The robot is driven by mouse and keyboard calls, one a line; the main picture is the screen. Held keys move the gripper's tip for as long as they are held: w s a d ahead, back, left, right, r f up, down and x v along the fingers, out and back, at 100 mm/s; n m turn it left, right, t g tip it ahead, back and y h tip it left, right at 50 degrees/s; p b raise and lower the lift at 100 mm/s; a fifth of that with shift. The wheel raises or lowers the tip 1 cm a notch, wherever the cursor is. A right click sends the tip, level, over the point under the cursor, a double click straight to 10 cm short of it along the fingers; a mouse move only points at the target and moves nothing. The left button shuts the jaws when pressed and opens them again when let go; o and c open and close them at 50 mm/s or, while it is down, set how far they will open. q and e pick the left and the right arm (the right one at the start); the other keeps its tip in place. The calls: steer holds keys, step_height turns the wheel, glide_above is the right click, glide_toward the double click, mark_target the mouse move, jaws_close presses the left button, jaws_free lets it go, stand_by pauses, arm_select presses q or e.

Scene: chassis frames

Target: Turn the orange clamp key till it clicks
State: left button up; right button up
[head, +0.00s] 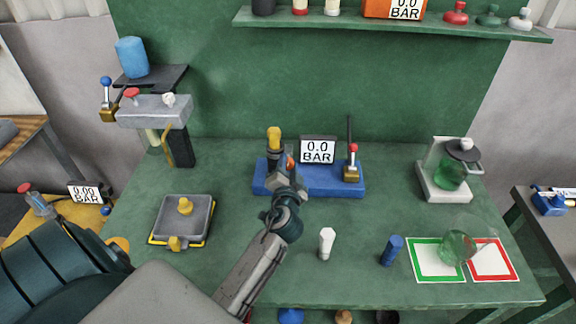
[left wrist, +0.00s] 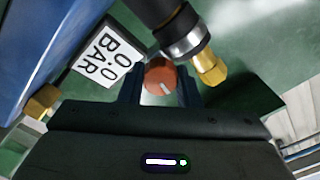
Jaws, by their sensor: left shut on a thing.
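The orange clamp key (head: 290,161) is on the blue fixture (head: 329,184) at the middle of the green bench, mostly hidden behind my left gripper in the head view. In the left wrist view the orange key (left wrist: 161,76) shows as a round knob with a white mark pointing to the lower right. My left gripper (head: 288,176) is shut on the key, with one dark finger on each side of it in the wrist view (left wrist: 160,87). A gauge (head: 317,150) on the fixture reads 0.0 BAR. My right gripper is not in view.
A black cylinder with a brass fitting (left wrist: 208,68) stands close to the key. On the fixture's right is a valve (head: 352,165) with a red knob. A white bulb-like piece (head: 326,243) and a blue cylinder (head: 391,250) stand on the bench in front.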

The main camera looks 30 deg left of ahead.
arm_select(q)
steer(key=shift+m, duration=0.5)
steer(key=o, duration=1)
steer(key=shift+d, duration=0.1)
steer(key=shift+s+d+f, duration=0.15)
steer(key=shift+s+f, duration=0.05)
steer(key=shift+s, duration=0.15)
steer(key=b+v, duration=0.3)
steer(key=v, duration=0.7)
steer(key=shift+d+r+b, duration=0.1)
steer(key=shift+b, duration=0.25)
